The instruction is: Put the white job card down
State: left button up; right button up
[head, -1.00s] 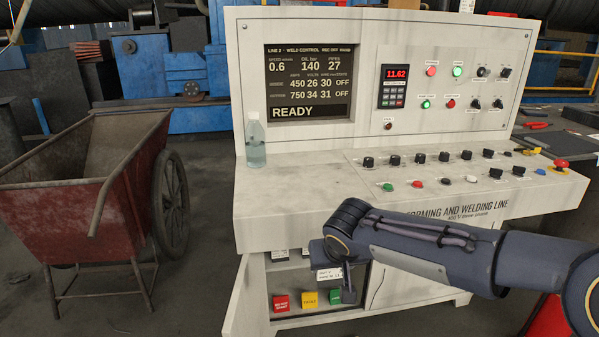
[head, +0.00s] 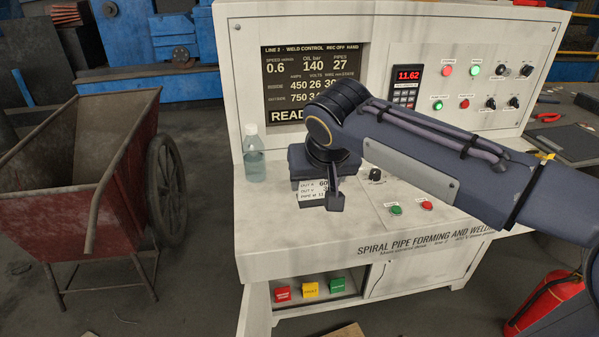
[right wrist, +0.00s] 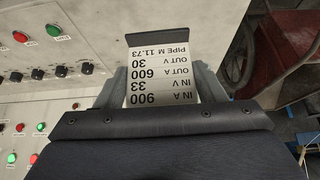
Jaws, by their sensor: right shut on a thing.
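The white job card (head: 311,190) carries printed lines and shows below my right gripper (head: 332,196), over the left part of the console's desk top (head: 285,215). In the right wrist view the card (right wrist: 160,82) lies between the two fingers, its print upside down. The right gripper is shut on the card. Whether the card touches the desk top is unclear. My left gripper is not in view.
A clear plastic bottle (head: 254,158) stands on the desk left of the card. Knobs and buttons, including a green one (head: 395,209) and a red one (head: 426,205), are to the right. The desk's front left is bare. A red cart (head: 75,180) stands left.

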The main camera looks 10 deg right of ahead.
jog(key=shift+w+r, duration=0.3)
jog(key=shift+r, duration=0.05)
jog(key=w+d+f, duration=0.1)
jog(key=w+f, duration=0.3)
jog(key=w+d+f, duration=0.2)
jog(key=w+f, duration=0.2)
jog(key=w+d+f, duration=0.1)
jog(key=w+f, duration=0.3)
jog(key=shift+w+d+f, duration=0.15)
jog(key=shift+w+f, duration=0.05)
jog(key=shift+w, duration=0.2)
jog(key=shift+f, duration=0.2)
jog(key=shift+f, duration=0.1)
jog(key=shift+f, duration=0.15)
jog(key=o, duration=1)
